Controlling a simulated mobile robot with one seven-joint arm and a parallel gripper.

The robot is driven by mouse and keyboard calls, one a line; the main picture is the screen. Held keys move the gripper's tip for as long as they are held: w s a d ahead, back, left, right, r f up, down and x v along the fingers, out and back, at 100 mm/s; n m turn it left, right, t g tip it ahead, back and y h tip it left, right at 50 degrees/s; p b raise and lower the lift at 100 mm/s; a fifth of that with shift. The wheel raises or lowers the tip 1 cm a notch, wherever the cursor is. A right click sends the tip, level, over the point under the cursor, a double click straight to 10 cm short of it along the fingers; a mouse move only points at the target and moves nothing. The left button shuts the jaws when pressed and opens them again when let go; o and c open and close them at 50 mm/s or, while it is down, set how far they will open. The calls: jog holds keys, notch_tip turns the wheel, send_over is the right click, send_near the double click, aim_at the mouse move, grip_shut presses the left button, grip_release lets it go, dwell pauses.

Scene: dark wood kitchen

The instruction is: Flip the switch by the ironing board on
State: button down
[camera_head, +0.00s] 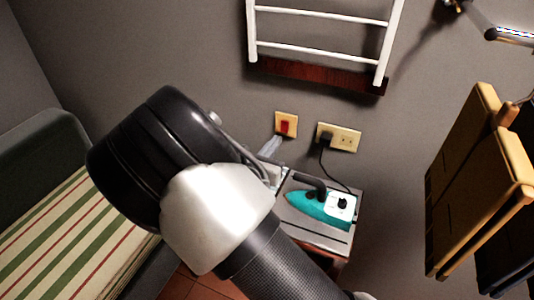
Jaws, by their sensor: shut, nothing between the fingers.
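The switch (285,128) is a red rocker on a beige wall plate, at the centre of the view. My gripper (272,146) is just below and left of the switch and mostly hidden behind my arm. Its visible fingertip end is shut and empty. It looks close to the plate's lower left corner, but I cannot tell if it touches. No surface is clearly recognisable as the ironing board; a teal and white iron (314,207) lies on a small grey-topped stand (312,232) below the switch.
A beige socket (345,138) with a black plug and cord is right of the switch. A white rack (320,52) hangs above. Tan folded wooden furniture (480,185) hangs at right. A striped seat or bed (60,235) is at left. Bare wall lies left of the switch.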

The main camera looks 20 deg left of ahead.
aim_at(284, 131)
jog(key=shift+w+d+f, duration=0.15)
jog(key=shift+w, duration=0.95)
jog(key=shift+w+d+f, duration=0.15)
jog(key=shift+w, duration=0.95)
jog(key=shift+w+f, duration=0.1)
jog(key=shift+w, duration=0.1)
